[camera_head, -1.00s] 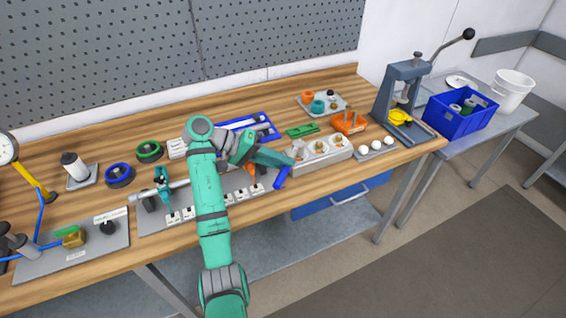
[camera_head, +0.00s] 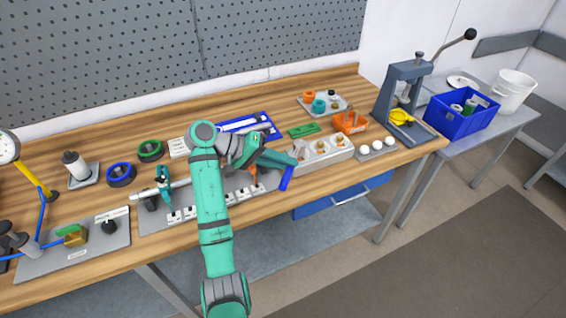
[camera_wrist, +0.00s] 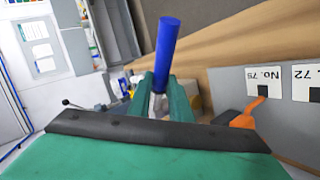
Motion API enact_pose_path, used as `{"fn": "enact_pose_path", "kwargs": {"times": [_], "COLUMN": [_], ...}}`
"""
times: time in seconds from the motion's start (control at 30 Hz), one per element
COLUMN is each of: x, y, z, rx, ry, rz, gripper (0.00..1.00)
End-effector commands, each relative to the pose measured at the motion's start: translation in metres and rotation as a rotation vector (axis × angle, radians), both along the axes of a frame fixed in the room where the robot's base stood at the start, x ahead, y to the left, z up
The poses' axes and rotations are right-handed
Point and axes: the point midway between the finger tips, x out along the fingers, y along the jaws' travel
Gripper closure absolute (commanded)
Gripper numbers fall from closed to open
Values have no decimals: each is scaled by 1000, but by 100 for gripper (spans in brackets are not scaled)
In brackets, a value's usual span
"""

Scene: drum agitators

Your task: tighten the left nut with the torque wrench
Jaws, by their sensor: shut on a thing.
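My gripper (camera_head: 290,162) is shut on the torque wrench, whose blue handle (camera_head: 286,178) sticks out at the front of the bench. In the wrist view the blue handle (camera_wrist: 167,45) rises from between my green fingers (camera_wrist: 160,95). The wrench's head is not clearly visible. A pale block (camera_head: 340,155) with several round seats stands just right of my gripper. Its middle nut (camera_head: 320,146) and right nut (camera_head: 339,141) show. The left seat is partly covered by a grey part beside my gripper, so I cannot tell whether the wrench touches the left nut.
An orange tool (camera_head: 253,174) stands on the grey numbered plate (camera_head: 184,203) left of my gripper. Behind are a blue tray (camera_head: 268,133), a green block (camera_head: 303,130) and an orange tray (camera_head: 350,122). A press (camera_head: 402,95) stands at right. Bare floor lies in front.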

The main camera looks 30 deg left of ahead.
Motion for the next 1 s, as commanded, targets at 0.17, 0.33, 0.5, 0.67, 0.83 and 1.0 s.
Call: {"fn": "enact_pose_path", "kwargs": {"times": [0.17,0.33,0.5,0.67,0.83,1.0], "x": [0,0,0,0,0,0], "y": [-2,-3,-3,-3,-3,-3], "z": [2,2,5,7,8,8], "rx": [1,1,1,1,0,0], "ry": [-6,-5,-5,-4,-5,-5], "rz": [21,25,25,24,24,22], "gripper": [100,100,100,100,100,100]}}
